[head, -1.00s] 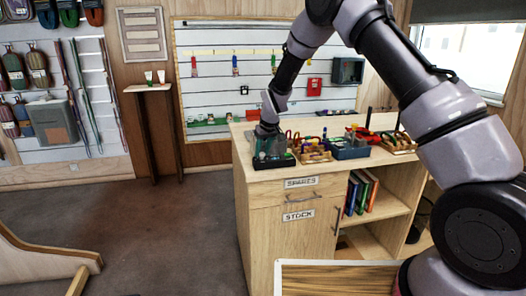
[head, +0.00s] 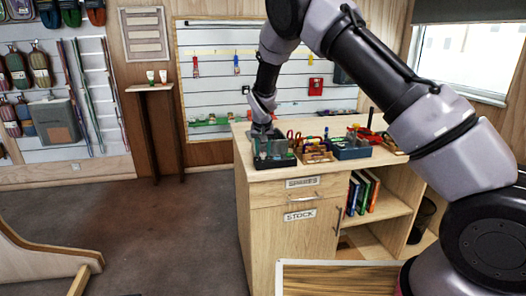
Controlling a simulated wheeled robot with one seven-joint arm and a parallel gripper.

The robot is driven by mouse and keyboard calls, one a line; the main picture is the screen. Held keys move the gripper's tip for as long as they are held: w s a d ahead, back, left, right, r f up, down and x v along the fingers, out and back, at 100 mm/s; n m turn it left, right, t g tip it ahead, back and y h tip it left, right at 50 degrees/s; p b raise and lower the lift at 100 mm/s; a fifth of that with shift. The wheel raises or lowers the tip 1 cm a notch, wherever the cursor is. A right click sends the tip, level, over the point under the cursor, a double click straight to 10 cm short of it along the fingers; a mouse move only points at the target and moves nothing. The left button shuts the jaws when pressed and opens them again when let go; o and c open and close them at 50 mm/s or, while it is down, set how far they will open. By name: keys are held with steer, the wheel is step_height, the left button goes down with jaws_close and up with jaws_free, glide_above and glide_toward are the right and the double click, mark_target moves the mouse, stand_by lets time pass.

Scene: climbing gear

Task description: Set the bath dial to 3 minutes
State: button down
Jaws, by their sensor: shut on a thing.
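My gripper (head: 263,136) is low over the back left part of the wooden counter (head: 240,150), behind a black tray (head: 275,163) of grey-green items. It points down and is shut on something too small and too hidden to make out. The arm reaches to it from the right, over the counter. I cannot pick out the bath dial or its markings in the head view, so its setting cannot be read.
Beside the black tray stand a wooden rack (head: 317,156) of coloured tools and a blue bin (head: 350,151). A slatted board (head: 215,85) hangs on the wall behind. A wooden surface (head: 335,280) is at the front.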

steer(key=c, duration=0.8)
jaws_free()
steer(key=v, duration=1)
steer(key=shift+s+r, duration=0.2)
steer(key=shift+r, duration=0.15)
steer(key=shift+d, duration=0.1)
steer(key=s+d+r+m+y, duration=0.1)
steer(key=s+d+r+m, duration=0.1)
steer(key=s+d+r, duration=0.6)
steer(key=s+d+r+m+y, duration=0.15)
steer(key=s+d+r, duration=0.25)
steer(key=d+r, duration=0.8)
steer(key=s+d+r+t, duration=0.1)
steer(key=s+d, duration=0.2)
steer(key=s, duration=0.4)
steer(key=s+d, duration=0.3)
steer(key=s, duration=0.4)
steer(key=s+d+r+m+t, duration=0.1)
steer(key=s+d, duration=0.3)
steer(key=s, duration=0.3)
steer(key=shift+r+t+h, duration=0.25)
steer(key=shift+r+t, duration=0.05)
